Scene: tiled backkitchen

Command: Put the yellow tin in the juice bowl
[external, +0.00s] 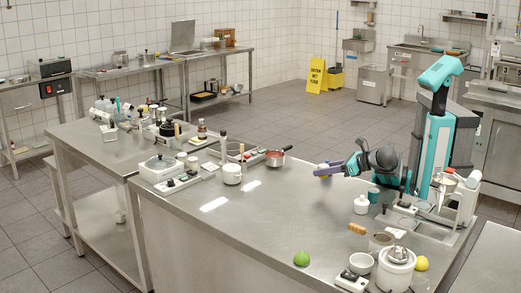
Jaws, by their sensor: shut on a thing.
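My gripper (326,171) reaches left from my teal arm, low over the middle of the steel counter. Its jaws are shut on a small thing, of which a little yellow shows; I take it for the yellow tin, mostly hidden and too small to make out. A white bowl (361,264) stands at the front of the counter, beside a white juicer (396,268) with a grey top. I cannot tell which of these is the juice bowl.
A white jar (361,205) stands below my arm. The counter's middle is clear.

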